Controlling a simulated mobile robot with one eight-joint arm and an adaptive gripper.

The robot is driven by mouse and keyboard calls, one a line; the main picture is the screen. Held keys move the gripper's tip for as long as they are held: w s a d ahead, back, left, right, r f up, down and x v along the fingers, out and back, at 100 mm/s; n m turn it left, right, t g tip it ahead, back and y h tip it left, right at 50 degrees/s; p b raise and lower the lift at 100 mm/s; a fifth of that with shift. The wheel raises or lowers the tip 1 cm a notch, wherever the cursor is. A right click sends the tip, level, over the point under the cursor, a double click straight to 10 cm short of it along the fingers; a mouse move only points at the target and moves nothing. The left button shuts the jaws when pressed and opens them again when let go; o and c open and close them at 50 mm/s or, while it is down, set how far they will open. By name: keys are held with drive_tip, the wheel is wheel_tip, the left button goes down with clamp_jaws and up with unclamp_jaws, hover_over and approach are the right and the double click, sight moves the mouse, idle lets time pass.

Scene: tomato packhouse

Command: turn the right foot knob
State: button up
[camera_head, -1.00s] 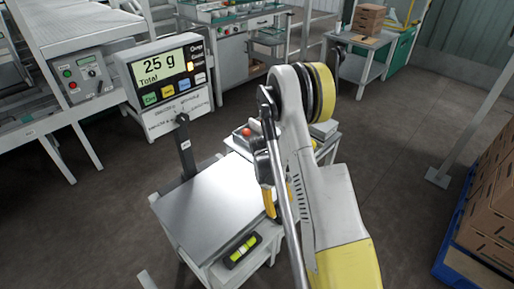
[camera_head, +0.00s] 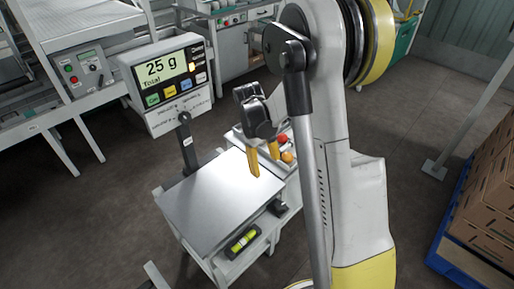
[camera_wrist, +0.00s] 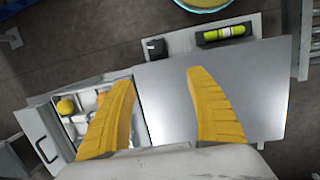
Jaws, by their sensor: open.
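A small black knob (camera_wrist: 155,47) sits on a grey ledge at the plate's edge in the wrist view. In the head view a dark part (camera_head: 278,207) that looks like it shows at the right corner below the weighing plate (camera_head: 205,205). I cannot tell from its look whether it is turned. The scale display (camera_head: 168,68) reads 25 g. My gripper (camera_head: 262,168) is open and empty, its yellow fingers above the plate's right side. In the wrist view its fingers (camera_wrist: 158,80) are apart, with the knob beyond the tips and not touched.
A spirit level (camera_head: 243,241) with a yellow-green vial lies along the plate's front edge; it also shows in the wrist view (camera_wrist: 225,34). A tray with red and orange tomatoes (camera_wrist: 65,107) stands beside the plate. Boxes on a blue pallet (camera_head: 480,205) stand at the right.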

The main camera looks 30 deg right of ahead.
drive_tip(key=s+a+r+t+p, duration=0.1)
drive_tip(key=a+r, duration=0.3)
drive_tip(key=r, duration=0.6)
drive_tip(key=shift+s+a+r+m+t, duration=0.25)
drive_tip(key=shift+s+t, duration=0.25)
drive_tip(key=shift+t, duration=0.3)
